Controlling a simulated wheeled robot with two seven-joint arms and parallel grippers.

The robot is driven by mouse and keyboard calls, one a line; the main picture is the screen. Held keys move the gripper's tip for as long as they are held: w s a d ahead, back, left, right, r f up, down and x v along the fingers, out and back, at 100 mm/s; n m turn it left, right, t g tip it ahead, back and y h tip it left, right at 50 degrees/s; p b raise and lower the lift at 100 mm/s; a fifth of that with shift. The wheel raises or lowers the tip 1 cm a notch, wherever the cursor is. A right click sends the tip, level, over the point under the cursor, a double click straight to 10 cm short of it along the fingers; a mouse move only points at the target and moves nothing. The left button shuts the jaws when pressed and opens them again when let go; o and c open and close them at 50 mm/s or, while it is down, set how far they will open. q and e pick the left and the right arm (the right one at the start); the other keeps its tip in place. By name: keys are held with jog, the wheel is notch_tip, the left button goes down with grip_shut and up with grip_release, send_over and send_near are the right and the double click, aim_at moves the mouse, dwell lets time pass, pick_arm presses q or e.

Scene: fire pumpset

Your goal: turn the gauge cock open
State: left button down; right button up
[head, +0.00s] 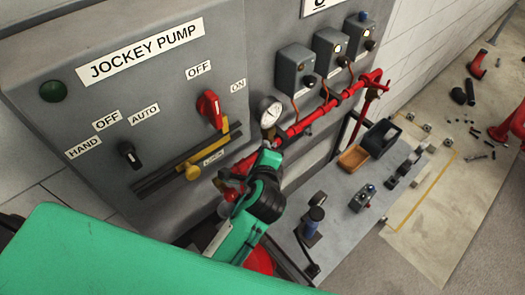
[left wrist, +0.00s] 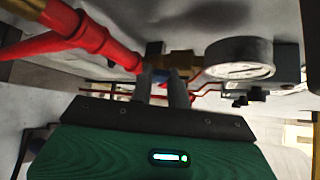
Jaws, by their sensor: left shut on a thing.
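The pressure gauge (head: 271,112) has a white dial and stands on the red pipe beside the grey panel. It also shows in the left wrist view (left wrist: 240,58), with a brass fitting (left wrist: 183,62) beside it. My left gripper (left wrist: 162,82) is shut on the gauge cock's handle, just under the gauge. In the head view its green wrist covers the grip. My right gripper is not in view.
The red pipe (head: 318,117) runs along the panel.

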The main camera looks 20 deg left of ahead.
pick_arm(q)
jog(key=shift+w+r+m+g, duration=0.1)
jog(key=shift+r+m+g, duration=0.1)
jog(key=shift+m+g, duration=0.1)
dwell(0.4)
jog(key=c, duration=1.3)
grip_release()
jog(key=shift+c, duration=0.2)
jog(key=shift+d, duration=0.1)
jog(key=v, duration=1.4)
jog(key=shift+w, duration=0.1)
